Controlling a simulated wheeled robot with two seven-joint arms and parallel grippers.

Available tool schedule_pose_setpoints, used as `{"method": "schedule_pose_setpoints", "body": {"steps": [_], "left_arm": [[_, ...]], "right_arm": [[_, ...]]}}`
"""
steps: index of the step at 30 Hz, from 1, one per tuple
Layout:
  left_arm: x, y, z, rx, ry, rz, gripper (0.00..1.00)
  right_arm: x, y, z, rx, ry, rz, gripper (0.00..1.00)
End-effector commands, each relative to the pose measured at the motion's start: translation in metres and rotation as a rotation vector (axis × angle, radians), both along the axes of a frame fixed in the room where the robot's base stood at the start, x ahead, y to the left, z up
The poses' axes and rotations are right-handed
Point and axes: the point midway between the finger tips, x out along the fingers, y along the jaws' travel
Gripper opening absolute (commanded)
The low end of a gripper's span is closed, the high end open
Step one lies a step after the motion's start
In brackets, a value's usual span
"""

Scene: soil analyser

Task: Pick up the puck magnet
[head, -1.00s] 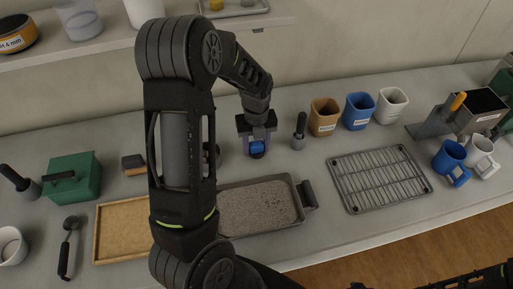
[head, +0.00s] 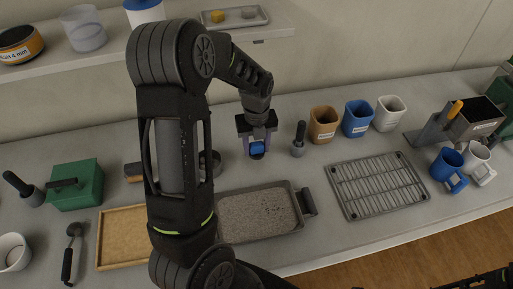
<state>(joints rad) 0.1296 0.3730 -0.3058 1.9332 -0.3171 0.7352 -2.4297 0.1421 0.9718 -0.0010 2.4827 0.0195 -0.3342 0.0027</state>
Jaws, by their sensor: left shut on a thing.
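A small blue piece with a dark underside, which I take to be the puck magnet (head: 257,148), is between the fingers of my left gripper (head: 257,152). The left gripper points down and is shut on it, over the bench behind the grey tray of soil (head: 258,212). The fingers cover its sides. The gap between the piece and the bench is hard to judge. My right gripper is not in view; only dark parts of mine show at the bottom right edge.
A grey tool with a black handle (head: 299,140) stands just right of the gripper. Brown (head: 323,124), blue (head: 357,118) and white (head: 388,114) cups stand further right. A wire rack (head: 378,186) lies in front of them. My left arm hides part of a wooden tray (head: 122,238).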

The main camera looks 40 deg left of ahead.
Motion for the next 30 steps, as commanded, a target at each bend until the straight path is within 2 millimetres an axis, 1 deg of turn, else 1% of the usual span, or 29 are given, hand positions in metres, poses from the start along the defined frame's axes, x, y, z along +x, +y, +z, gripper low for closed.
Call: {"method": "schedule_pose_setpoints", "body": {"steps": [1, 5, 9, 12, 18, 24, 30], "left_arm": [[-0.004, -0.005, 0.003, -0.001, 0.0, -0.001, 0.0], [-0.022, -0.028, 0.002, -0.002, 0.0, -0.004, 0.0], [-0.045, -0.058, 0.002, -0.002, -0.001, -0.006, 0.0], [-0.06, -0.076, 0.002, -0.001, -0.001, -0.004, 0.0], [-0.085, -0.107, 0.001, -0.001, -0.002, -0.003, 0.0], [-0.103, -0.13, 0.001, -0.001, -0.002, -0.003, 0.0], [-0.111, -0.14, 0.001, 0.0, -0.002, 0.0, 0.0]], "right_arm": [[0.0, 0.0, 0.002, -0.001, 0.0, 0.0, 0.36], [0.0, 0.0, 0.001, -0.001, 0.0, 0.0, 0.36], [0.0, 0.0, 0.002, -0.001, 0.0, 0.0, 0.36], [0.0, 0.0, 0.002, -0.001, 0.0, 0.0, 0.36], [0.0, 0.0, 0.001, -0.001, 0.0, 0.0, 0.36], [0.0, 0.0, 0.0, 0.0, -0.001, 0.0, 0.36], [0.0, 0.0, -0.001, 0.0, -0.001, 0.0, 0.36]]}}
